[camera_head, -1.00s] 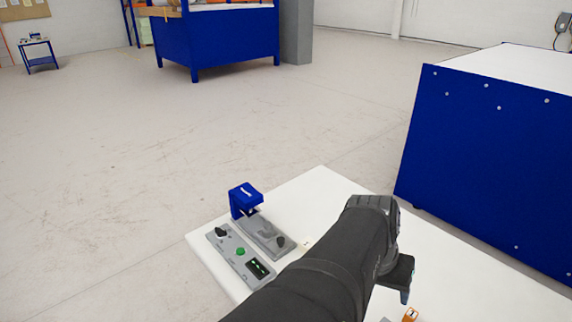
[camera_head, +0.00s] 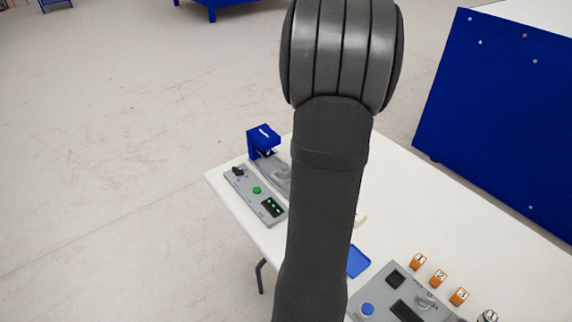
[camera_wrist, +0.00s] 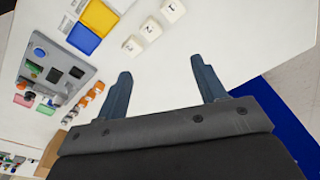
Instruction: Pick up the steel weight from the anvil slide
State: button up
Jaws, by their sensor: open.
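A small blue press (camera_head: 263,137) stands on the table in the head view, with a grey slide base (camera_head: 272,168) in front of it. My arm covers the right part of this base. A light grey shape sits on the base, but I cannot tell whether it is the steel weight. My gripper (camera_wrist: 161,65) shows in the wrist view with its two dark fingers wide apart and nothing between them. It is above the white tabletop, apart from the objects there. The gripper is hidden in the head view.
A control box (camera_head: 257,202) with a green button lies beside the press. A grey panel (camera_head: 383,308) with a blue button and several orange numbered blocks (camera_head: 438,278) are right of my arm. White blocks (camera_wrist: 151,30) and a yellow pad (camera_wrist: 99,17) lie on the table (camera_head: 400,205).

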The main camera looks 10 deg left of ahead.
jog(key=w+a+f+m+y, duration=0.1)
jog(key=w+a+f+m, duration=0.15)
jog(key=w+a, duration=0.35)
jog(key=w+a+f+m, duration=0.2)
jog(key=w+a+f, duration=0.2)
jog(key=a, duration=0.5)
jog(key=shift+g, duration=0.3)
jog(key=f, duration=1.6)
jog(key=shift+s+d+f, duration=0.15)
jog(key=shift+s+f, duration=0.1)
jog(key=shift+f, duration=0.15)
jog(key=c, duration=1.3)
jog(key=shift+c, duration=0.2)
jog(key=shift+r, duration=0.1)
